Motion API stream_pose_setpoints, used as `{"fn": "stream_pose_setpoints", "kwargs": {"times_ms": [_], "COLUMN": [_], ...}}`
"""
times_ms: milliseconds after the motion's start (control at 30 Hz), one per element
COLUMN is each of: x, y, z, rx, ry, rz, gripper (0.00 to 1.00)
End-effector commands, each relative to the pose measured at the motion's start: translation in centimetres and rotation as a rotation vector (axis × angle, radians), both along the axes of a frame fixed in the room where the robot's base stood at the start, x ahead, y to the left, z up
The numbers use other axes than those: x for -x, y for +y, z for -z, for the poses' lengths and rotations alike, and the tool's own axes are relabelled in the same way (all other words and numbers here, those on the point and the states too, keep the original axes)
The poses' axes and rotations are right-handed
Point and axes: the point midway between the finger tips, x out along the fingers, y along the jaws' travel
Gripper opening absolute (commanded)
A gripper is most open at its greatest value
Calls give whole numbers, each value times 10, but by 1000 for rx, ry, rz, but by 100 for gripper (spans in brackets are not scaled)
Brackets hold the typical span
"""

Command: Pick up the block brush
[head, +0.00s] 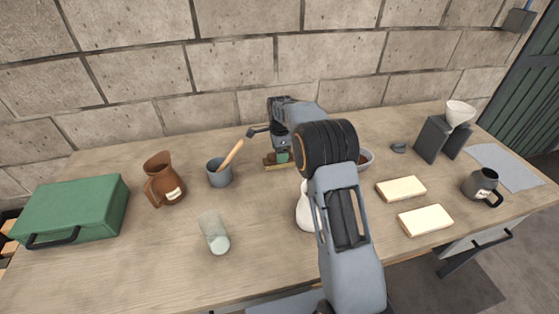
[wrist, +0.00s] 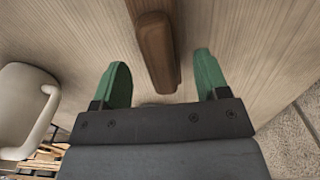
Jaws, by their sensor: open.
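The block brush is a dark brown wooden piece in the wrist view (wrist: 157,48), lying on the wooden table with its near end between my fingers. In the head view only part of it shows as a brown strip (head: 270,163) beneath my gripper (head: 282,157), near the back of the table. In the wrist view my gripper (wrist: 162,78) is open, its green fingertips apart on either side of the brush, with gaps showing on both sides. Its bristles are hidden.
A white jug (head: 305,212) stands close in front of my gripper and appears at left in the wrist view (wrist: 22,105). A grey cup with a wooden tool (head: 220,175) stands to the left. A grey bowl (head: 366,158) is right, partly behind my arm.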

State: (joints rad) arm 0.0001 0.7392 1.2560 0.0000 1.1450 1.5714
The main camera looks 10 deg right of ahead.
Motion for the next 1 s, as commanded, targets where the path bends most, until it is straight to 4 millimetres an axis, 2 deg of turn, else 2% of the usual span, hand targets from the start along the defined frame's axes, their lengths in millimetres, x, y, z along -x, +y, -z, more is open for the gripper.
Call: {"fn": "stream_pose_setpoints", "kwargs": {"times_ms": [200,333,667,1000], "x": [0,-1,-1,-1], "y": [-1,-1,-1,-1], "z": [29,42,47,47], "rx": [0,0,0,0], "ry": [6,3,1,1], "rz": [0,0,-1,-1], "gripper": [68,68,68,36]}}
